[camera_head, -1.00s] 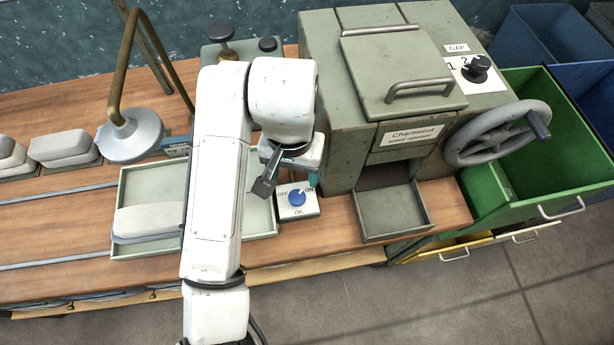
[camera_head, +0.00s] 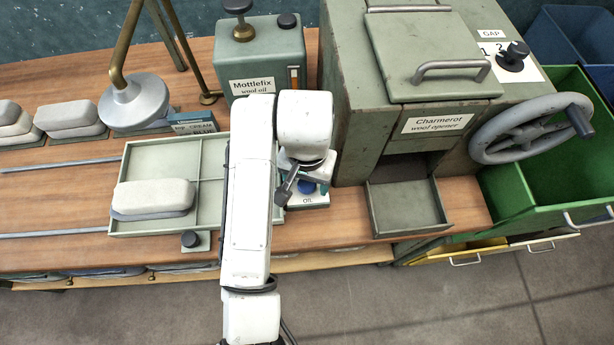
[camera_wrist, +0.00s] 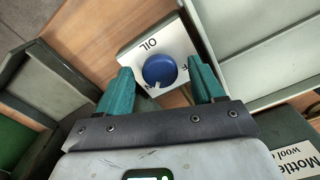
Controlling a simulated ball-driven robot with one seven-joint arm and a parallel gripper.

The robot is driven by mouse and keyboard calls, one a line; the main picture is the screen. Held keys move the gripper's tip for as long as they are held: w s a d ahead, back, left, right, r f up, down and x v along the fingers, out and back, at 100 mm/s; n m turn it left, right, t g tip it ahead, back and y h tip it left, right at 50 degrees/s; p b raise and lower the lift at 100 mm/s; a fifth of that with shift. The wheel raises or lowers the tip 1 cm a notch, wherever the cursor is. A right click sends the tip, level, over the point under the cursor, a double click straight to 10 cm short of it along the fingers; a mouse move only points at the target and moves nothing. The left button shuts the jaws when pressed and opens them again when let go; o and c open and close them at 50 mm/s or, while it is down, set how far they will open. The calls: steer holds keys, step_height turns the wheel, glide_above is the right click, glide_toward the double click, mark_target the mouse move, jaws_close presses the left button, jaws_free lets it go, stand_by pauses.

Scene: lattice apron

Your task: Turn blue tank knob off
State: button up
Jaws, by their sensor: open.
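The blue knob (camera_wrist: 160,71) sits on a white plate marked OIL (camera_wrist: 152,43), between the spread teal fingers of my gripper (camera_wrist: 163,92) in the wrist view. The fingers are open and I see no contact with the knob. A white pointer mark on the knob faces the partly hidden ON label. In the head view, the knob (camera_head: 307,187) is partly covered by my gripper (camera_head: 308,178), which hangs over the plate. The green-grey tank labelled Mottlefix wool oil (camera_head: 256,62) stands behind.
The Charmerot wool opener (camera_head: 410,130) with its handwheel (camera_head: 530,128) stands to the right, its open tray (camera_head: 408,208) beside the plate. A divided tray (camera_head: 205,170) holding a pale block (camera_head: 153,196) lies left. Bare wood (camera_head: 345,215) shows between plate and opener tray.

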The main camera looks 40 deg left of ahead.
steer(key=shift+c, duration=0.4)
steer(key=c, duration=1)
steer(key=shift+o, duration=0.2)
steer(key=shift+r+p, duration=0.15)
steer(key=shift+p, duration=0.25)
steer(key=n+p, duration=0.2)
steer(key=p, duration=0.1)
steer(key=shift+r+n, duration=0.15)
steer(key=shift+n, duration=0.25)
steer(key=n+p, duration=0.1)
steer(key=n, duration=0.1)
steer(key=n+p, duration=0.2)
steer(key=shift+f+n, duration=0.2)
steer(key=shift+n, duration=0.1)
steer(key=n, duration=1)
steer(key=shift+a+n, duration=0.1)
steer(key=shift+n, duration=0.3)
